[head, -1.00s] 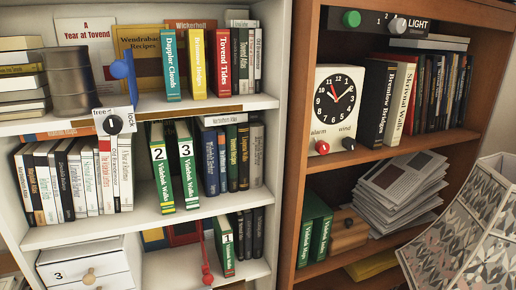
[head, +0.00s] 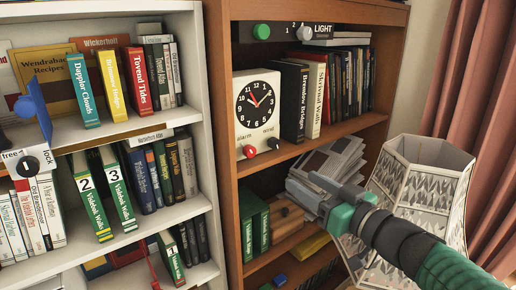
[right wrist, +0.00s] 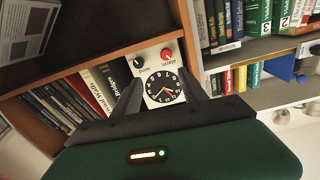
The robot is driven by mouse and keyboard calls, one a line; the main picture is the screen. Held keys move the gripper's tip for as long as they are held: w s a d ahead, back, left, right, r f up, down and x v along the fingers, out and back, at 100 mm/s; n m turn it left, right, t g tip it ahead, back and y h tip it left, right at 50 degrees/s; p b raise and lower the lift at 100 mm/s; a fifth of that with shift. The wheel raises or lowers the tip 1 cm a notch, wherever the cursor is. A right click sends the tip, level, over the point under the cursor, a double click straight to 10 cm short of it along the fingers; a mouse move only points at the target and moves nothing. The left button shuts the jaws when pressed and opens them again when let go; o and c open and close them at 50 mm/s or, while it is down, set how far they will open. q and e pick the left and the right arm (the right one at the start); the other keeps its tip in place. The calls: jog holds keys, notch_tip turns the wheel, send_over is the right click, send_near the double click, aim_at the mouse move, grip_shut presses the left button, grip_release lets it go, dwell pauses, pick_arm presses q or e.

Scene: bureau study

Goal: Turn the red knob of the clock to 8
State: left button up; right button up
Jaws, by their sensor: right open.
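The white clock (head: 258,84) stands on the middle shelf of the brown bookcase. Its red knob (head: 250,151), marked alarm, sits at the lower left; a black knob (head: 273,143) is to its right. The red knob's pointer is too small to read. My right gripper (head: 302,187) is below and right of the clock, in front of the paper stack, apart from the knob. In the right wrist view the clock (right wrist: 152,61) appears upside down between the open, empty fingers (right wrist: 165,82), with the red knob (right wrist: 166,55) beyond them. My left gripper is not in view.
Books (head: 303,100) stand close right of the clock. Papers (head: 335,160), green books (head: 255,222) and a wooden box (head: 287,218) fill the shelf below. A patterned lampshade (head: 425,190) stands close to my right arm. The white bookcase (head: 190,208) is at left.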

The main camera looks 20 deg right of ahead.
jog(key=p, duration=0.1)
send_near(251, 153)
jog(key=x, duration=0.2)
jog(key=p+x, duration=0.1)
jog(key=x, duration=0.2)
jog(key=p+x, duration=0.1)
jog(key=x, duration=0.1)
jog(key=shift+w+d, duration=0.15)
jog(key=shift+w, duration=0.3)
jog(key=shift+w+f, duration=0.1)
jog(key=shift+w, duration=0.4)
jog(key=shift+a, duration=0.3)
jog(key=shift+c, duration=0.2)
jog(key=shift+a, duration=0.15)
jog(key=c, duration=0.5)
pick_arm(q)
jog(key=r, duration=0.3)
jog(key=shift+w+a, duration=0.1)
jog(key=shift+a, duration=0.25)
pick_arm(e)
jog(key=shift+d, duration=0.2)
grip_shut()
